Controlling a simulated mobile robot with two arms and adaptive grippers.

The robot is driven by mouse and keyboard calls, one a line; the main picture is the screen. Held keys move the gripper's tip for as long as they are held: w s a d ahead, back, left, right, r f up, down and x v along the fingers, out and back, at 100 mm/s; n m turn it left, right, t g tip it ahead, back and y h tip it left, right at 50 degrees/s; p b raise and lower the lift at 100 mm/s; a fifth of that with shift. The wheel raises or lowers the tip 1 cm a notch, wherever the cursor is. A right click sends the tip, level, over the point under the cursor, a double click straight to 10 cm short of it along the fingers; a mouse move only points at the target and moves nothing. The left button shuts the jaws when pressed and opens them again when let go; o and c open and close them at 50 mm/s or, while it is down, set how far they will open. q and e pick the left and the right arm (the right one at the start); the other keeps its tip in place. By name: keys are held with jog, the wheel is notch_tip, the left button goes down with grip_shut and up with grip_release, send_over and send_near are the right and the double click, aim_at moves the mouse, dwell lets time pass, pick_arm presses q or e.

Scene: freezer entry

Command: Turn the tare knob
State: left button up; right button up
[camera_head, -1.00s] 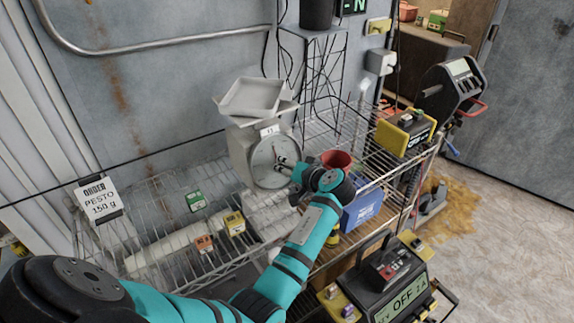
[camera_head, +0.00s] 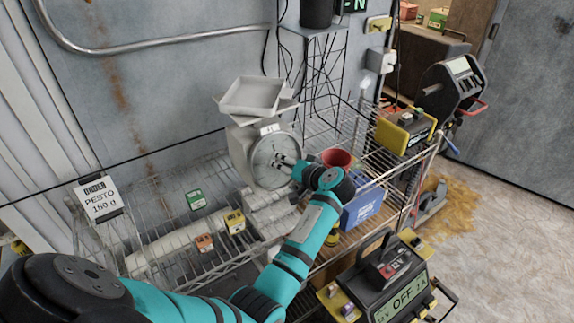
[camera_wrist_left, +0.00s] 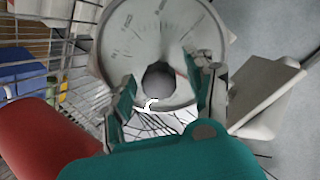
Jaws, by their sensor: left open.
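The grey-white scale (camera_head: 240,150) stands on the wire rack with its round dial facing me and a shallow metal pan (camera_head: 253,96) on top. In the left wrist view the dial (camera_wrist_left: 150,35) fills the upper middle. The dark grey round knob (camera_wrist_left: 158,82) sits low on the dial. My left gripper (camera_head: 281,160) is in front of the dial. In the left wrist view its open fingers (camera_wrist_left: 163,76) stand on either side of the knob; I cannot tell whether they touch it. In the head view the gripper mostly hides the knob. My right gripper is not in view.
Small boxes (camera_head: 234,222) lie on the rack to the left. A device reading OFF (camera_head: 385,280) stands in front at right. The wall is close behind the scale.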

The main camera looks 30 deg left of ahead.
pick_arm(q)
notch_tip(320, 180, up, 10)
dwell(0.5)
